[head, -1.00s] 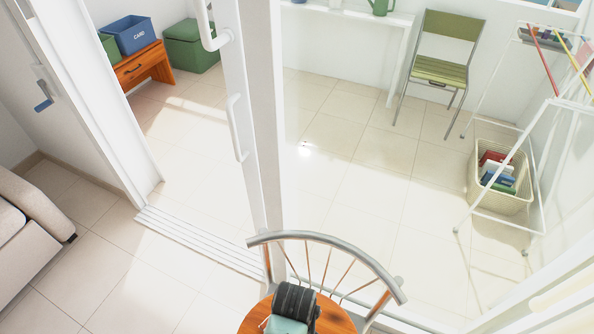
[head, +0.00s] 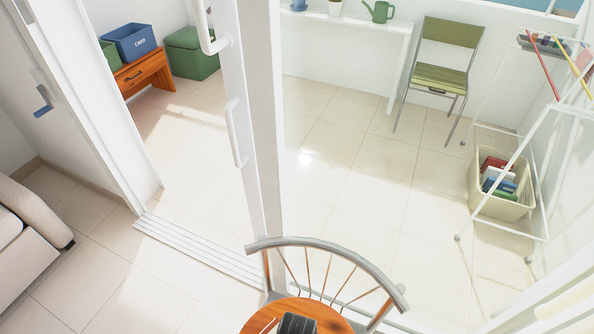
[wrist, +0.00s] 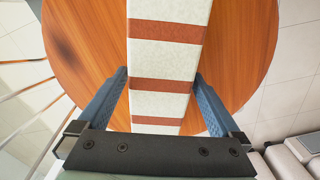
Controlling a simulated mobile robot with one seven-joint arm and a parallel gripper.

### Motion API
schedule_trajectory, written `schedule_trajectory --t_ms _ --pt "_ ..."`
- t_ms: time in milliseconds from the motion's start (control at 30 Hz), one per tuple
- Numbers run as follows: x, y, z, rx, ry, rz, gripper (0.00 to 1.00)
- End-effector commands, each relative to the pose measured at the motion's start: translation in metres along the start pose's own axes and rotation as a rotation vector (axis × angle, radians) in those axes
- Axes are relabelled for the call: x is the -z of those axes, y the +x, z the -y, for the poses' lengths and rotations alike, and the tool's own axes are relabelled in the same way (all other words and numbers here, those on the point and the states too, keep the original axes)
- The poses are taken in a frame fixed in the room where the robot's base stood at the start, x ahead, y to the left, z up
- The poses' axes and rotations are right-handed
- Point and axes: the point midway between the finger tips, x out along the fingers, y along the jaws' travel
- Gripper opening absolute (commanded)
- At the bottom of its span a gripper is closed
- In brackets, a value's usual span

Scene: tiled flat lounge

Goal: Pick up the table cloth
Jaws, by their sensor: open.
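The cloth (wrist: 167,60) is a long pale strip with reddish-brown bands in the wrist view. It lies across a round orange wooden top (wrist: 235,50). My gripper (wrist: 161,76) is open, with one blue finger on each side of the strip. I cannot tell whether the fingers touch the cloth or the wood. In the head view, only part of the wooden top (head: 325,310) shows at the bottom edge, and the cloth cannot be made out. A dark part of my arm covers some of the wood there.
A curved metal rail with thin spindles (head: 330,245) stands behind the wooden top. Beyond are a white door frame (head: 262,110), a green chair (head: 440,75), a drying rack (head: 520,150) and a basket (head: 505,208). A sofa (head: 30,235) is at left. Tiled floor between is clear.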

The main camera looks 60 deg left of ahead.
Motion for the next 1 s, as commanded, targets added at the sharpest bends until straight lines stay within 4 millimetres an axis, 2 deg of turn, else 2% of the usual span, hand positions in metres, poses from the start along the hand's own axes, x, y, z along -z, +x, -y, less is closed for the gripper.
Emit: schedule_trajectory --t_ms 33,67,500,767,867,1000 --pt "0.000 0.000 0.000 0.000 0.000 0.000 0.95" --pt "0.000 0.000 0.000 0.000 0.000 0.000 0.89" --pt "0.000 0.000 0.000 0.000 0.000 0.000 0.10" --pt "0.000 -0.003 -0.001 -0.002 0.000 -0.001 0.09" --pt "0.000 -0.012 -0.001 -0.002 0.001 -0.001 0.09" --pt "0.000 -0.037 -0.001 -0.004 0.001 -0.002 0.09"
